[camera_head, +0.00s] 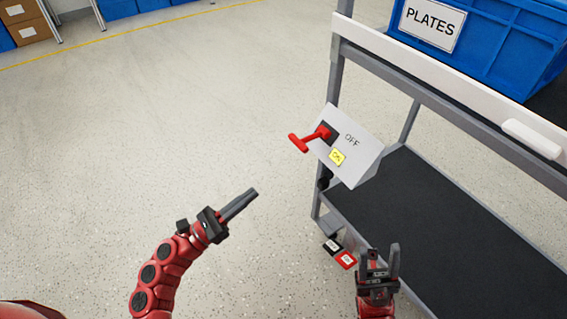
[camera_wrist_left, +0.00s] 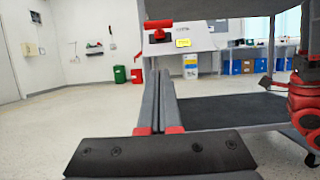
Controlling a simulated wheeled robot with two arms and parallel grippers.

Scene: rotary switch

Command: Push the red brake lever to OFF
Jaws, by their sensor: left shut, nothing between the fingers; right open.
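The red brake lever (camera_head: 301,143) sticks out to the left from a light grey panel (camera_head: 362,150) on the cart's post. The panel has the word OFF near its upper part and a yellow label (camera_head: 337,157) below, its text too small to read surely. My left gripper (camera_head: 250,194) is shut and empty, below and left of the lever and apart from it. In the left wrist view the lever (camera_wrist_left: 158,25) shows beyond and above the shut fingers (camera_wrist_left: 160,80), beside the yellow label (camera_wrist_left: 183,43). My right gripper (camera_head: 383,250) is open and empty, below the panel.
The cart has a dark lower shelf (camera_head: 440,220) and a white upper rail (camera_head: 450,78). A blue PLATES crate (camera_head: 500,50) stands on top. Black and red tags (camera_head: 346,260) sit low by the cart's post. The floor to the left is clear.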

